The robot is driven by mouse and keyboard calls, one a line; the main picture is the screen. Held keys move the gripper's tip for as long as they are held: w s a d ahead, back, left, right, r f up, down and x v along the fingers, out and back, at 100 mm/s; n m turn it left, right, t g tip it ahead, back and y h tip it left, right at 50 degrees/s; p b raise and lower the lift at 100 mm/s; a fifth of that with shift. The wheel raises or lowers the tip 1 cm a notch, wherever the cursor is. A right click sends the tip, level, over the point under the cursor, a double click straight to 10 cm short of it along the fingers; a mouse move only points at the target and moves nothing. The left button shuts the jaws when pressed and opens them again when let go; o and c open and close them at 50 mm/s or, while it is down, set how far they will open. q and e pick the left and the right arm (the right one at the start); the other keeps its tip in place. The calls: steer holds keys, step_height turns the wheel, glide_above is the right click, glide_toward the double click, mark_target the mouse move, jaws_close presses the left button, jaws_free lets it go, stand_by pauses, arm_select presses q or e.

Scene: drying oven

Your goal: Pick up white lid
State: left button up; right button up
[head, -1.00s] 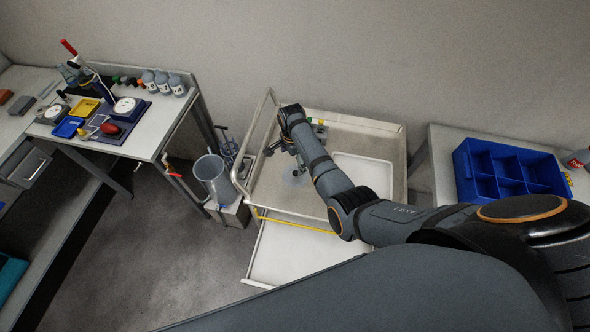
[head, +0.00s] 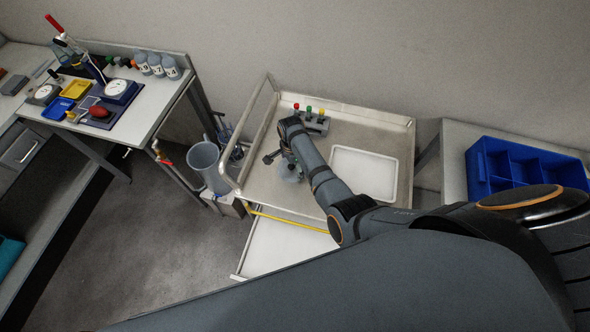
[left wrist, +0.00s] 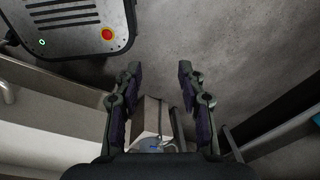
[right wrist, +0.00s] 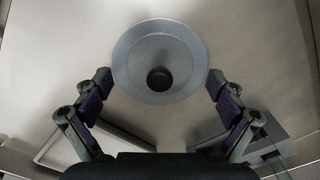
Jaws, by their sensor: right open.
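The lid (right wrist: 146,50) is a round, pale grey, translucent disc with a black knob (right wrist: 159,79) near its lower middle. It lies on the cart's top tray; in the head view it shows as a faint round shape (head: 290,172), partly hidden by my right gripper. My right gripper (head: 281,158) is open above it. In the right wrist view its fingers (right wrist: 159,82) stand apart on either side of the lid, with the knob between them and not held. My left gripper (left wrist: 159,70) is open and empty over the floor.
The cart (head: 345,128) has raised rims and a left handle rail. A rack with coloured caps (head: 310,122) stands at its back, a white tray (head: 363,173) to the right.

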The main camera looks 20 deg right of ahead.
steer(key=shift+s+a+r, duration=0.15)
steer(key=shift+a+r, duration=0.15)
steer(key=shift+a, duration=0.25)
steer(key=c, duration=0.6)
steer(key=shift+c, duration=0.9)
steer(key=shift+d+f, duration=0.1)
steer(key=shift+d, duration=0.1)
steer(key=shift+c, duration=0.7)
arm_select(q)
steer(key=shift+w+a, duration=0.5)
steer(key=shift+w, duration=0.2)
arm_select(e)
steer(key=shift+s+f, duration=0.1)
steer(key=shift+s, duration=0.1)
steer(key=shift+c, duration=0.3)
